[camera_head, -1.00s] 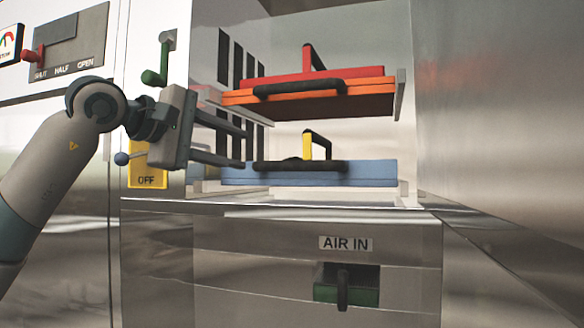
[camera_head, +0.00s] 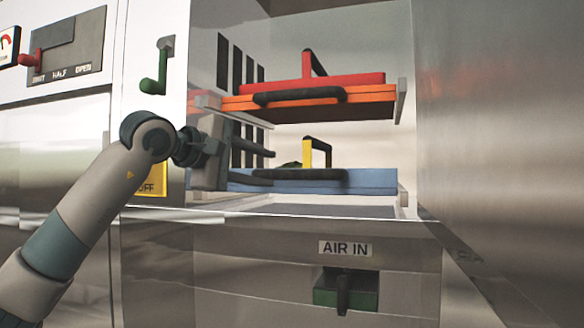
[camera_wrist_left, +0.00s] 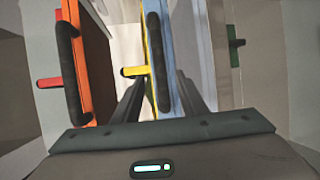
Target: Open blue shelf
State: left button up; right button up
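The blue shelf (camera_head: 372,180) is the lower flat slab in the cabinet's open bay, with a black bar handle (camera_head: 305,174) on its front edge. A yellow-and-black handle (camera_head: 307,153) stands on top of it. My left gripper (camera_head: 268,164) is at the shelf's left front, its fingers apart and pointing right toward the black handle. In the left wrist view the blue shelf (camera_wrist_left: 182,40) runs up the middle. Its black handle (camera_wrist_left: 158,55) lines up with the gap between the two fingers (camera_wrist_left: 160,82); contact cannot be told. My right gripper is not in view.
An orange shelf (camera_head: 370,102) with a red part (camera_head: 360,80) and black handle sits just above. Below is a green drawer-like part (camera_head: 362,297) under the AIR IN label (camera_head: 345,248). A green lever (camera_head: 155,80) is at the left; a metal wall (camera_head: 500,130) bounds the right.

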aim_at(288, 173)
pick_arm(q)
jog(key=p+x, duration=0.4)
jog(key=x, duration=0.4)
jog(key=shift+w+d+r, duration=0.1)
jog(key=shift+w+d, duration=0.1)
jog(key=shift+w+d+f, duration=0.25)
jog(key=shift+w+d, duration=0.15)
jog(key=shift+w, duration=0.1)
grip_shut()
